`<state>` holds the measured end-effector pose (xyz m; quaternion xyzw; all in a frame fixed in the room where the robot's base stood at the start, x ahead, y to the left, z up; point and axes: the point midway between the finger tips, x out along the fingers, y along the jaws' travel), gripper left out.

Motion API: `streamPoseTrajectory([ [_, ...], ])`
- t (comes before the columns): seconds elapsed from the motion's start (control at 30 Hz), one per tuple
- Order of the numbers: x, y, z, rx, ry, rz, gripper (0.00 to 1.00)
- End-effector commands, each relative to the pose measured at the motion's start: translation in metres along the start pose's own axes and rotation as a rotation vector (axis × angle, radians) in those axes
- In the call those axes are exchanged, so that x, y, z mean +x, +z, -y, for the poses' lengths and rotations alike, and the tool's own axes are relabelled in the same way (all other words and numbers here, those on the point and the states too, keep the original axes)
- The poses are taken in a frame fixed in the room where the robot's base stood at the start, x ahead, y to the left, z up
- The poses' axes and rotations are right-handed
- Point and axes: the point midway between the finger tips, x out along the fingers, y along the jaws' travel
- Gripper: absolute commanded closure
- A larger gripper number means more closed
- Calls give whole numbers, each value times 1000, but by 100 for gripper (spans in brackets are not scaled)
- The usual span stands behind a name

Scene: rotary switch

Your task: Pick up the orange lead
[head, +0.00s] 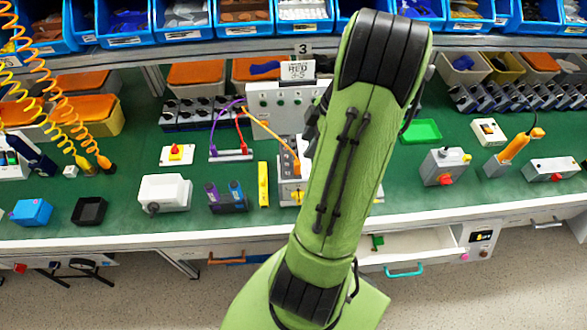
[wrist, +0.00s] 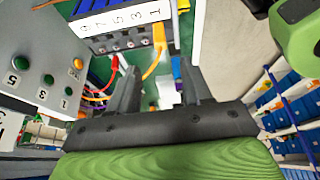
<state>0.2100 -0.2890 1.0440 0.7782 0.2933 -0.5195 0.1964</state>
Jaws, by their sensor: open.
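The orange lead (head: 272,132) runs in the head view from near the grey panel down to the right, to an orange plug in a box partly hidden by my arm. In the wrist view the orange lead (wrist: 154,68) hangs from a numbered socket box (wrist: 128,32) and shows between my fingers. My gripper (wrist: 158,70) is open, its two dark fingers standing either side of the lead. I cannot tell whether a finger touches it.
A grey panel (head: 272,97) with buttons stands behind the lead. A purple lead (head: 216,120) and a red lead (head: 242,132) are plugged in close by at left. A yellow block (head: 263,184) and a white box (head: 164,192) stand nearer the bench's front.

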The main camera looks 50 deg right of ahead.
Motion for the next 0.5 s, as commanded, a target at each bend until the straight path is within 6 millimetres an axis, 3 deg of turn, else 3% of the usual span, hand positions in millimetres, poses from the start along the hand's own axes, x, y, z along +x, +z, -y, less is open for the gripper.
streamPoseTrajectory([
  [0.1, 30, 0, 1, -1, -6, -2, 51],
  [0.27, 48, 0, 1, 0, -3, -1, 51],
  [0.5, 90, 4, 2, 0, -4, -1, 51],
])
